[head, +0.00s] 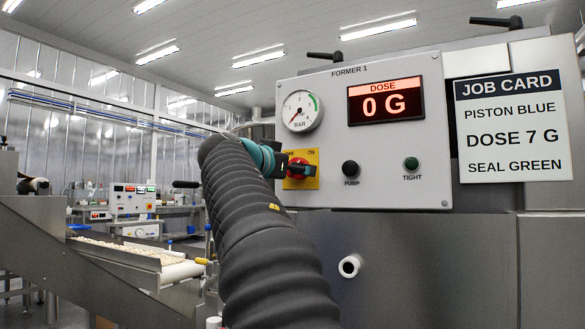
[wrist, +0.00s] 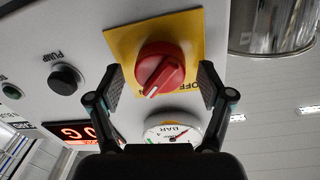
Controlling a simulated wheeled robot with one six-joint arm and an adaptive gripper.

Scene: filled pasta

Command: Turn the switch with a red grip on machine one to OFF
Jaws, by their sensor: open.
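The red-grip switch (head: 298,168) sits on a yellow plate (head: 306,183) on the FORMER 1 panel, with OFF at the plate's upper left and ON at its upper right in the head view. In the wrist view the panel appears upside down; the red grip (wrist: 160,66) has a white mark pointing down and slightly left, away from the OFF lettering at lower right. The ON lettering cannot be read there. My gripper (wrist: 161,86) is open, one finger on each side of the red grip, with visible gaps. In the head view my arm partly hides the plate.
The panel (head: 408,229) also bears a pressure gauge (head: 301,111), a display reading 0 G (head: 386,101), a black PUMP button (head: 350,168) and a green TIGHT button or lamp (head: 411,163). A job card (head: 515,127) hangs at right. A metal cylinder (wrist: 272,25) is near the switch.

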